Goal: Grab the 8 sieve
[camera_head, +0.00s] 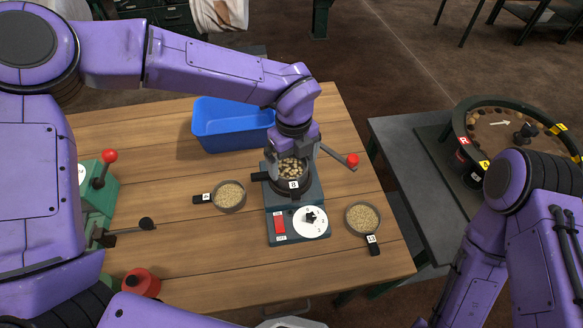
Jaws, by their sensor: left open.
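The sieve labelled 8 (291,187) is a dark round pan filled with light brown pieces. It sits on top of a grey-blue machine (285,219) on the wooden table, with its label facing the front. A short black handle (259,176) sticks out to its left. My left gripper (292,163) is open and points down right over the sieve, with one finger to each side of its contents. Whether the fingers touch the rim I cannot tell. My right arm comes in at the right, and its gripper is not visible.
Two more sieves with grain lie on the table, one left (229,196) and one right (363,218). A blue bin (231,125) stands behind. A red-knobbed lever (351,161) juts out right of the machine. A green device (97,190) stands at left.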

